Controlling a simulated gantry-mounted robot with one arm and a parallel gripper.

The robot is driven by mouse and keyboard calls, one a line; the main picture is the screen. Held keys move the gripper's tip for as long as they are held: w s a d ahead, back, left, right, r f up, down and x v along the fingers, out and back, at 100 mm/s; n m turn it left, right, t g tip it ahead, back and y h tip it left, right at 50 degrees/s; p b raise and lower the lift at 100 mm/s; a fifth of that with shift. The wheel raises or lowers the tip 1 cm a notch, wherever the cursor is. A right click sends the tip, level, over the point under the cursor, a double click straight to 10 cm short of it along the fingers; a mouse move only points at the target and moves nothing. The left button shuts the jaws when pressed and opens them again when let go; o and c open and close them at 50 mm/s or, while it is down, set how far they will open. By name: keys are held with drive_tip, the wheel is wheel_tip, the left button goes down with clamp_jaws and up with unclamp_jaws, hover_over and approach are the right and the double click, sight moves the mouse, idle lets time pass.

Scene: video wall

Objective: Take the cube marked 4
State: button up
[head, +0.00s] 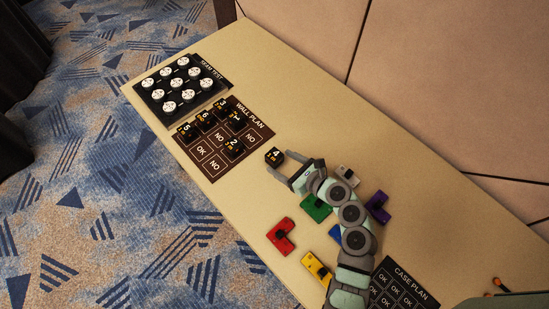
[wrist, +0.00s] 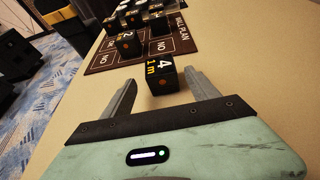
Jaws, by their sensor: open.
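The cube marked 4 (head: 274,156) is black with a white 4 and a small orange mark. It stands on the beige table beside the wall plan mat. It also shows in the wrist view (wrist: 161,74), with "1 m" on its left face. My gripper (head: 284,171) is open and empty just in front of the cube. In the wrist view, the two fingers of my gripper (wrist: 162,86) point toward the cube, one on each side. The cube sits between the fingertips or just beyond them; I cannot tell whether a finger touches it.
The wall plan mat (head: 202,152) carries several black numbered cubes just beyond the cube marked 4. A black board (head: 154,104) with white round pieces lies farther back. Red (head: 281,236), yellow (head: 317,270), green (head: 316,208) and purple (head: 378,205) pieces lie near my arm. Carpet borders the table's left edge.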

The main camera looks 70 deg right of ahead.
sight(280, 160)
drive_tip(key=b+x, duration=0.1)
drive_tip(key=x, duration=0.3)
drive_tip(key=shift+w+d+f, duration=0.1)
drive_tip(key=shift+w+d, duration=0.15)
drive_tip(key=c, duration=1.5)
